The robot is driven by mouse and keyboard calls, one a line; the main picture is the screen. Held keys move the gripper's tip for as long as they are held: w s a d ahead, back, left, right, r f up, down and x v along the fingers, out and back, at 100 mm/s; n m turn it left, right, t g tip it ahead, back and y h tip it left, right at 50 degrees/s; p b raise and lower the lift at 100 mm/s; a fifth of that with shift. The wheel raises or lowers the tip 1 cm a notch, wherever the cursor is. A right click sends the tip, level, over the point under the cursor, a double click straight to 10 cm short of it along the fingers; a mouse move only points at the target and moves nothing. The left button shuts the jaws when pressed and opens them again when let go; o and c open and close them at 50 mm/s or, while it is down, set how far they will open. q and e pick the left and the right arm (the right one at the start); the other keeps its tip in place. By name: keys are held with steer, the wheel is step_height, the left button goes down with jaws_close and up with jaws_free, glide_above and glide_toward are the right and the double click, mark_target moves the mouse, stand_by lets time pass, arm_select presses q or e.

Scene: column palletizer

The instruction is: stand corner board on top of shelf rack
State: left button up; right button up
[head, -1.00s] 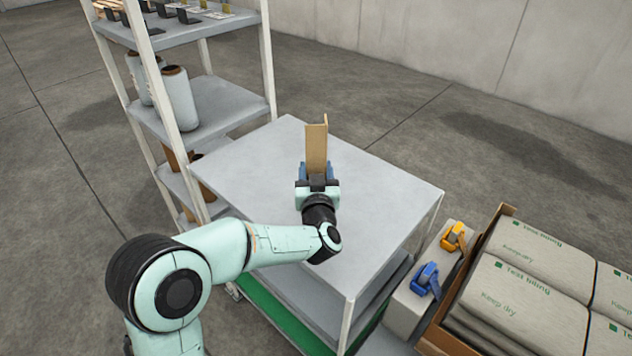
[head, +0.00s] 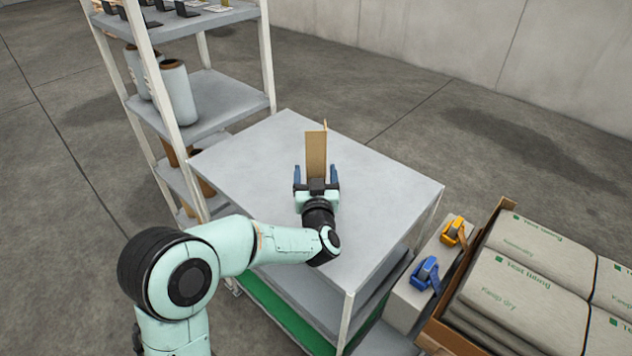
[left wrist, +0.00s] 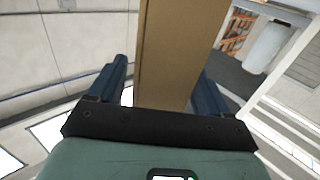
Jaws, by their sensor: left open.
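The tan corner board (head: 316,152) stands upright on the grey top of the shelf rack (head: 250,155). It fills the middle of the left wrist view (left wrist: 180,55). My left gripper (head: 316,175) is low at the board, on its near side, with its blue fingers spread on either side of it. In the left wrist view the fingers (left wrist: 160,85) are apart, with a gap visible between the left finger and the board. The board's foot is hidden behind the gripper. My right gripper is in neither view.
A taller shelf unit (head: 205,100) with rolls stands at the left, close to the rack's top. At the right, blue (head: 425,274) and orange (head: 454,231) tape dispensers sit on a grey surface beside a carton (head: 436,330) of bags. The rack top around the board is clear.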

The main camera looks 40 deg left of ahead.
arm_select(q)
steer(key=b+v, duration=0.1)
steer(key=v, duration=1.1)
steer(key=shift+r, duration=0.1)
